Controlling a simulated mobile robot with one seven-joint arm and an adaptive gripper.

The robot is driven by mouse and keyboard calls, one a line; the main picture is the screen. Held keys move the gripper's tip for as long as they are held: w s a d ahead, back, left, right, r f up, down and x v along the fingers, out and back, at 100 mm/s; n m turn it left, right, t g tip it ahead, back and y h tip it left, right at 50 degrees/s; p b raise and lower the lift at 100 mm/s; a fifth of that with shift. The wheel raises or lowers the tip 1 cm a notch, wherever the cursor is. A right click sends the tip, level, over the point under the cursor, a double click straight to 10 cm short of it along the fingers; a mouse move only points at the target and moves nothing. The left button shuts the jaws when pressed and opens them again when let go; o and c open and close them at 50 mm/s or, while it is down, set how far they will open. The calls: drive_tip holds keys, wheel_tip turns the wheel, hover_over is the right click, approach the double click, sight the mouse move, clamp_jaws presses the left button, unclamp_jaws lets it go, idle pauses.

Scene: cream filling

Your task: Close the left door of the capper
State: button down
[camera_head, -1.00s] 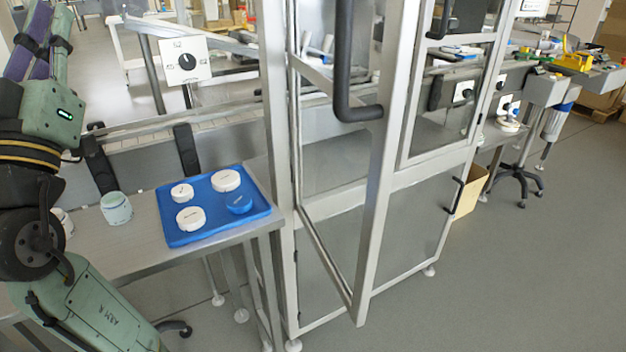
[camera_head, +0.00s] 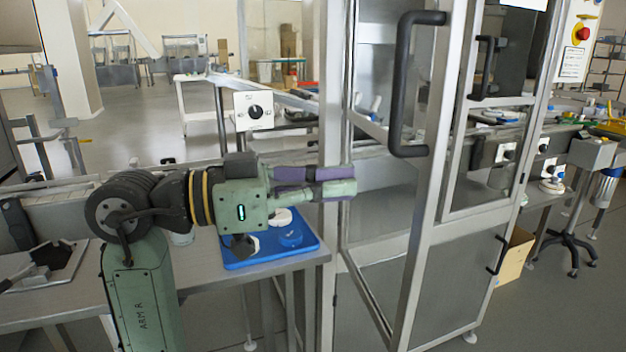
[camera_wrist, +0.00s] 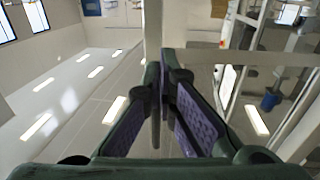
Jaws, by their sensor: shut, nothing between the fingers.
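The capper's left door (camera_head: 421,200) is a metal frame with clear panes and stands swung open toward me in the head view. Its black handle (camera_head: 404,90) is on the upper part of the door. My gripper (camera_head: 352,182) is green with purple pads and points right, left of the door and in front of the capper's left post. Its fingers are together and empty. The wrist view shows the closed fingers (camera_wrist: 160,95) with nothing between them. I cannot tell whether the fingertips touch the post. The capper's right door (camera_head: 497,130) looks closed.
A blue tray (camera_head: 310,247) with white and blue lids sits on the metal table (camera_head: 215,283), partly hidden by my arm. A switch box (camera_head: 254,111) stands behind. A cardboard box (camera_head: 515,255) is on the floor at right. The floor before the door looks clear.

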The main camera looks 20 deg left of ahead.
sight(419, 178)
drive_tip(key=p+x, duration=0.2)
drive_tip(key=x, duration=0.6)
drive_tip(key=shift+w+d, duration=0.1)
drive_tip(key=shift+d, duration=0.15)
